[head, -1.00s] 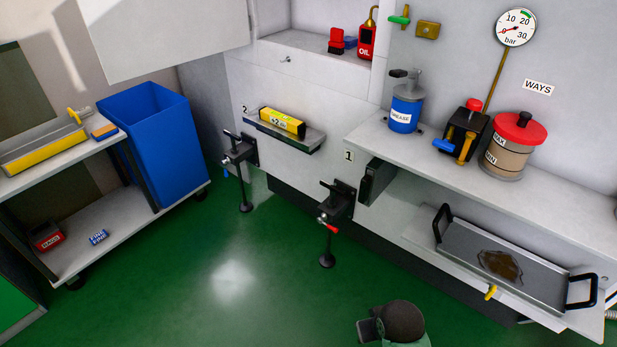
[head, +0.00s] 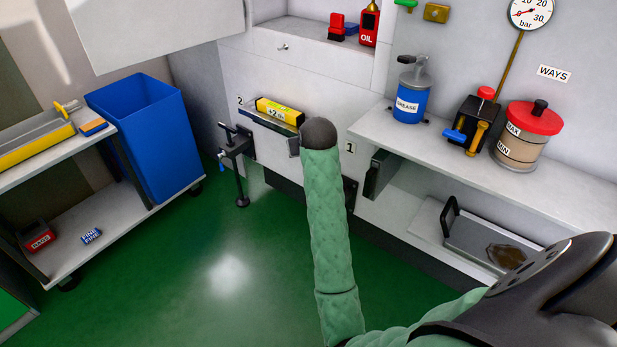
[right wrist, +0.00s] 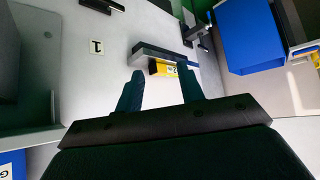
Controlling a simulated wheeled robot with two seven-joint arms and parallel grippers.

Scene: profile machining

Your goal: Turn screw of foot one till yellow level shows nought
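The yellow level (head: 279,111) lies on a small ledge on the machine front; its display starts with "+2", and the rest is too small to read. My right arm reaches up to its right end and hides foot one, by the label "1" (head: 351,148), almost wholly. My left gripper is out of view.
Foot two (head: 238,165) stands left of the ledge. A blue bin (head: 150,135) and a trolley stand at the left. A grease can (head: 411,97), an oil can (head: 369,25) and a red-lidded jar (head: 527,135) stand on shelves. A drip tray (head: 470,240) sits lower right.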

